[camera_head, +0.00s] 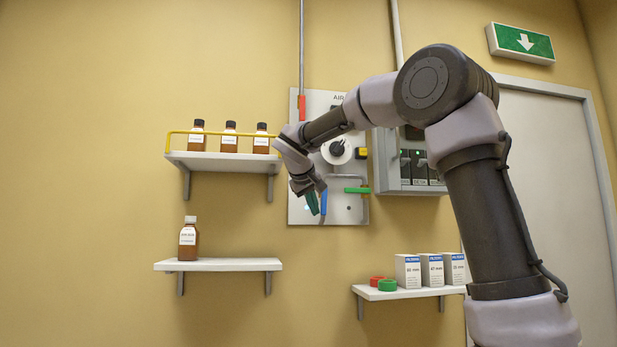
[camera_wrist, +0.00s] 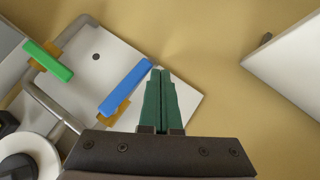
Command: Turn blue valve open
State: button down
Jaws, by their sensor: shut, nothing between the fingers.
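The blue valve (camera_wrist: 126,88) is a blue lever handle on a brass-coloured body at the end of a grey pipe on the pale wall panel. In the head view its handle (camera_head: 323,203) hangs roughly vertical, partly beside my fingers. My gripper (camera_wrist: 160,72) has green fingers, shut together with nothing between them. The fingertips lie just beside the free end of the blue handle in the wrist view; whether they touch it I cannot tell. My gripper also shows in the head view (camera_head: 313,203) in front of the panel's lower left.
A green valve handle (camera_wrist: 47,60) sits on the same panel (camera_head: 345,213), with a red handle (camera_head: 302,108) higher up. A round dial (camera_head: 337,150) and an electrical box (camera_head: 410,172) are close by. Shelves (camera_head: 220,265) with bottles stand left; another shelf (camera_head: 400,293) holds boxes.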

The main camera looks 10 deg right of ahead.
dwell(0.5)
jog(key=v, duration=1)
jog(key=shift+s+r, duration=0.25)
jog(key=shift+s, duration=0.05)
jog(key=s+d+f+m+g+y, duration=0.1)
jog(key=s+d+f+m+y, duration=0.2)
jog(key=s+f, duration=0.9)
jog(key=s+d+f+m+g+y, duration=0.1)
jog(key=s+d+f+m+y, duration=0.2)
jog(key=s+d+f, duration=0.5)
jog(key=s+f, duration=0.4)
jog(key=s, duration=0.1)
jog(key=shift+f+m+y, duration=0.3)
jog(key=shift+f+y, duration=0.05)
jog(key=shift+y, duration=0.05)
jog(key=shift+s, duration=0.1)
